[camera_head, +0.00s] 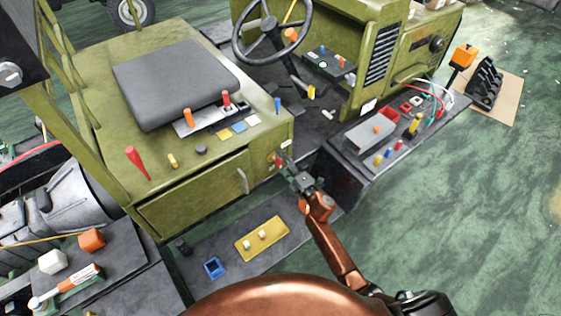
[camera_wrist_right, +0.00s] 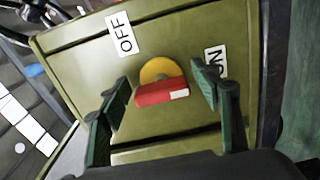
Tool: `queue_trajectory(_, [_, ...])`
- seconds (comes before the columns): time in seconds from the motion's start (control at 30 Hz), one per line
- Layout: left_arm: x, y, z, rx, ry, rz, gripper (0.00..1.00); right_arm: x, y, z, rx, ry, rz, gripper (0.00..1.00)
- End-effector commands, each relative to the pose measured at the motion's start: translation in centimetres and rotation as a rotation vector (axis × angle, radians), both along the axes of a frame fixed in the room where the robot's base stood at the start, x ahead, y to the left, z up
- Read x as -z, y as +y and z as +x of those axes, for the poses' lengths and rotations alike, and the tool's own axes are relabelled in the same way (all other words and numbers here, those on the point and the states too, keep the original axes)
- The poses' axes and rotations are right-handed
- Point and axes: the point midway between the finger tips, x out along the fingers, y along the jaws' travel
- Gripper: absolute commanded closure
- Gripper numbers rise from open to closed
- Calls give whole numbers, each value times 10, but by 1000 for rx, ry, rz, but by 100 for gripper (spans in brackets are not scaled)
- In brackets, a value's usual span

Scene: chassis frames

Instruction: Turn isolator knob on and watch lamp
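The isolator knob (camera_wrist_right: 162,94) has a red bar handle with a white mark at its right end, on a yellow disc (camera_wrist_right: 160,68). In the right wrist view, an OFF label (camera_wrist_right: 121,33) is up and left of it and an ON label (camera_wrist_right: 215,62) up and right. The white end lies just below and left of ON. My right gripper (camera_wrist_right: 161,86) is open, one finger on each side of the handle, with gaps showing. In the head view the right gripper (camera_head: 284,160) is at the green cabinet's right end, partly covering the knob. I cannot identify the lamp. My left gripper is out of view.
The green cabinet (camera_head: 200,195) carries a grey seat pad (camera_head: 177,80) and several coloured levers. A dark bench (camera_head: 345,165) with several controls stands close to the right. A steering wheel (camera_head: 272,28) is behind. Green floor (camera_head: 475,210) is clear at right.

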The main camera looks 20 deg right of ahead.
Motion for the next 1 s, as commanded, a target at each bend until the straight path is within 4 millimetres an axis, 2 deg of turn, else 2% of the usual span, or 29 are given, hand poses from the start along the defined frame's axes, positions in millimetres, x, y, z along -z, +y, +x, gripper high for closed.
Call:
queue_trajectory(0.3, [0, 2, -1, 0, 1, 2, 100, 0, 1, -1, -2, 0, -1, 38])
queue_trajectory(0.43, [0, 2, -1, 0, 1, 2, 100, 1, -3, -10, -1, 1, -3, 38])
queue_trajectory(0.57, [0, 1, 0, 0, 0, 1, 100, 1, -11, -31, -1, 1, -3, 38])
queue_trajectory(0.8, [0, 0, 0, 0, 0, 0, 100, 1, -28, -78, -1, 1, -3, 38])
queue_trajectory(1.0, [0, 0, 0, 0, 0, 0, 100, 0, -37, -105, -1, 1, -1, 38])
